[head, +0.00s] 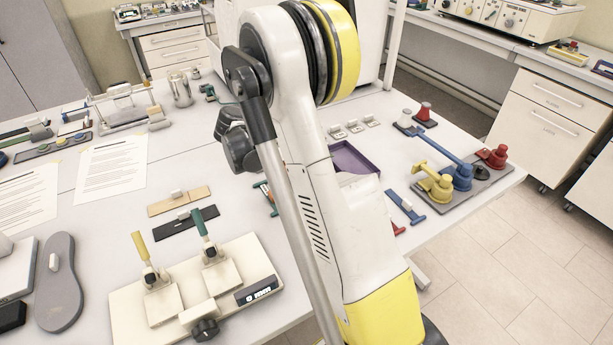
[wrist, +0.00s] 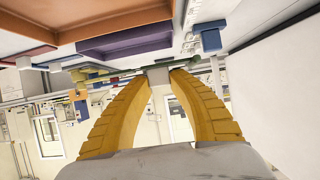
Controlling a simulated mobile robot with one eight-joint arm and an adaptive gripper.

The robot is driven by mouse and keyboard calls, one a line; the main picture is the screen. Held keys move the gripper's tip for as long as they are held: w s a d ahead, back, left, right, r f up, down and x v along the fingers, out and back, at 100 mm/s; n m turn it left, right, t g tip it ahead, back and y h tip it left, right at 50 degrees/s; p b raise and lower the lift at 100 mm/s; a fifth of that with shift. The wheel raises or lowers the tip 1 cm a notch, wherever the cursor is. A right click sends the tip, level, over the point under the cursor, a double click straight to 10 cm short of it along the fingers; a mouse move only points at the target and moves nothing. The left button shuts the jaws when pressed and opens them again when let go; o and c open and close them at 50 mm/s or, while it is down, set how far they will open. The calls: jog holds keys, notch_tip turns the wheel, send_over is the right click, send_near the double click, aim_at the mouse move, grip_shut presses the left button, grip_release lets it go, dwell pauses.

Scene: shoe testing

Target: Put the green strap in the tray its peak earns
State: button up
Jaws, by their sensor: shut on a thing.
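In the wrist view, my gripper (wrist: 165,75) has two curved yellow fingers whose tips close on a small grey block (wrist: 158,76). A thin green strip (wrist: 95,76), which looks like the green strap, shows just beyond the tips and to the left. How it joins the block is hard to make out. A purple tray (wrist: 130,42) and an orange-brown tray (wrist: 115,17) show above the fingers in this tilted view. In the head view, the purple tray (head: 352,159) is partly hidden behind my arm. My gripper and the green strap are not seen there.
A clamp fixture (head: 128,310) stands in front. Yellow, blue and red fittings stand on a grey plate (head: 480,185) at right. Paper sheets lie at left.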

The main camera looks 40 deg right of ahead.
jog(key=s+a+f, duration=0.1)
jog(key=s+a+f+b, duration=0.1)
jog(key=a, duration=0.1)
jog(key=s+a+f+b, duration=0.1)
jog(key=a+f, duration=0.1)
jog(key=shift+s+a, duration=0.1)
jog(key=shift+a, duration=0.1)
notch_tip(320, 180, down, 4)
jog(key=shift+f+b, duration=0.1)
jog(key=shift+b, duration=0.9)
jog(key=o, duration=0.9)
jog(key=shift+r, duration=0.2)
